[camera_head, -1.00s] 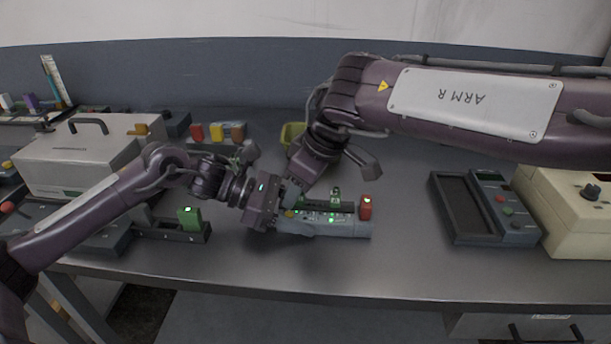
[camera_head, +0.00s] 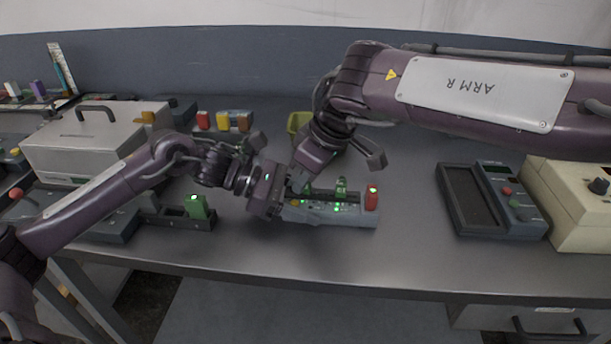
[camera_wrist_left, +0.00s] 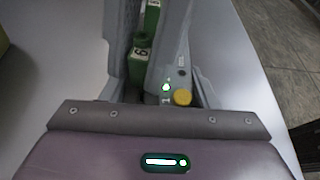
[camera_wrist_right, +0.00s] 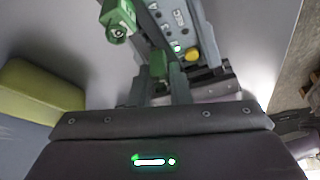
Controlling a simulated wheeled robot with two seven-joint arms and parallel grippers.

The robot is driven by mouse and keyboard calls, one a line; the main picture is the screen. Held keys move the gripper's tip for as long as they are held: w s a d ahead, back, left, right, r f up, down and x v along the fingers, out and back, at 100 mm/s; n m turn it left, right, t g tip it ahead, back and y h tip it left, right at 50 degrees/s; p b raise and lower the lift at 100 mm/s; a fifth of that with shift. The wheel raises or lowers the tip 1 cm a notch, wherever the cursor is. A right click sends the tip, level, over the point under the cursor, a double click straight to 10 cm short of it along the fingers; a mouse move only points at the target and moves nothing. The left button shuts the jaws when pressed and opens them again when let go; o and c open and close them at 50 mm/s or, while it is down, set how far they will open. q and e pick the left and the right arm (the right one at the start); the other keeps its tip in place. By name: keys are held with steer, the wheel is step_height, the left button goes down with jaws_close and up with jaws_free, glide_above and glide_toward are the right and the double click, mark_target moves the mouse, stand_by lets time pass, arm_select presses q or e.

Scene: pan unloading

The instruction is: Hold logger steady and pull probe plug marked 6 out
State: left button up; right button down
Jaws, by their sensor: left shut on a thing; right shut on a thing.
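The logger (camera_head: 330,213) is a grey block with green lights on the table. A red plug (camera_head: 372,197) stands at its right end and a green plug (camera_head: 341,187) near its middle. My left gripper (camera_head: 281,202) is shut on the logger's left end. In the left wrist view a green plug marked 6 (camera_wrist_left: 138,62) stands beside the logger body, with another green plug behind it. My right gripper (camera_head: 301,184) is above the logger's left part, shut on a green plug (camera_wrist_right: 158,64). The fingers hide its lower part, so I cannot tell how deep it sits.
A dark holder with a green plug (camera_head: 197,206) stands at left. A grey-white case (camera_head: 90,140) is behind it. A yellow-green bin (camera_head: 298,122) sits behind my right gripper. A dark tray unit (camera_head: 490,205) is at right. The table's front strip is clear.

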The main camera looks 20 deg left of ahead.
arm_select(q)
steer(key=shift+a+f, duration=0.1)
steer(key=shift+f, duration=0.1)
arm_select(e)
steer(key=shift+w+r, duration=0.1)
steer(key=shift+r, duration=0.6)
steer(key=shift+r, duration=0.2)
arm_select(q)
steer(key=shift+r, duration=0.1)
arm_select(e)
steer(key=shift+r, duration=1.05)
arm_select(q)
steer(key=o, duration=1.3)
steer(key=shift+r, duration=0.1)
